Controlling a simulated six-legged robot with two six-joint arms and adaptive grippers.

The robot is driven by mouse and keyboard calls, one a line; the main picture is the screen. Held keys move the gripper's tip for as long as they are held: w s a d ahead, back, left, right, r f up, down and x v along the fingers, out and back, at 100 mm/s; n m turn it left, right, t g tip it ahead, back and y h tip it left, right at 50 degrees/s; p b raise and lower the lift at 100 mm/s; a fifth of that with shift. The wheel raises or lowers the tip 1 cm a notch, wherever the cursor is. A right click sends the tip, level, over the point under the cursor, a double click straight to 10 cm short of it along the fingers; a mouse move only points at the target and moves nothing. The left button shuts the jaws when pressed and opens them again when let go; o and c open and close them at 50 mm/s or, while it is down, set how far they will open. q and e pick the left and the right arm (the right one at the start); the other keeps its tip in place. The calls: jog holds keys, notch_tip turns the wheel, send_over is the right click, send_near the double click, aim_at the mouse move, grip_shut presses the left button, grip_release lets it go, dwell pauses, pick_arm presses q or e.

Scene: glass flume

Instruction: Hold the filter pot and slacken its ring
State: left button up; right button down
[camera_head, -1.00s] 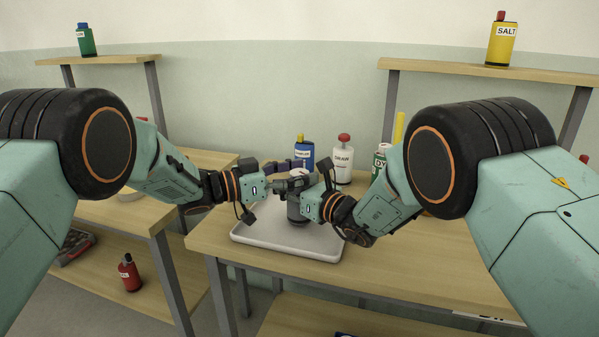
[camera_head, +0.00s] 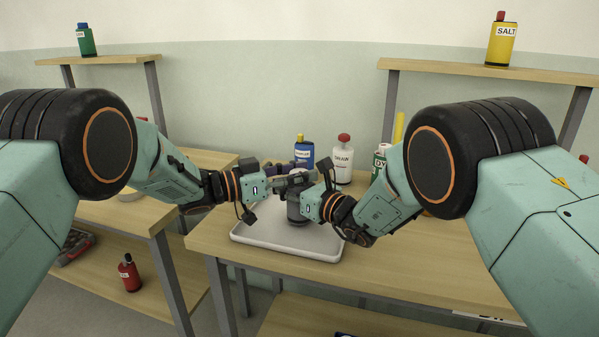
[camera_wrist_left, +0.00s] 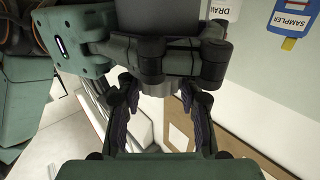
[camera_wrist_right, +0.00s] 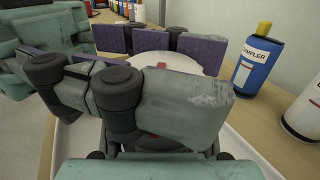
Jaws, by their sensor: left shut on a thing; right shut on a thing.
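The filter pot (camera_head: 298,212), a dark grey cylinder, stands upright on a white tray (camera_head: 285,246). My right gripper (camera_head: 304,204) is shut around the pot's body from the right; the left wrist view shows the dark pot body (camera_wrist_left: 140,18) with the right gripper's links across it. My left gripper (camera_head: 287,182) is shut higher up, at the pot's top where the ring sits. In the right wrist view a pale round top (camera_wrist_right: 172,66) shows between purple finger pads. The ring itself is mostly hidden behind the fingers.
The bench top (camera_head: 430,255) is clear at the right front. A yellow SALT bottle (camera_head: 501,43) stands on a high shelf.

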pick_arm(q)
jog(key=shift+n+t, duration=0.4)
jog(key=shift+n+t+y, duration=0.3)
jog(key=shift+t+y, duration=0.2)
jog(key=o, duration=1.2)
jog(key=v, duration=1.2)
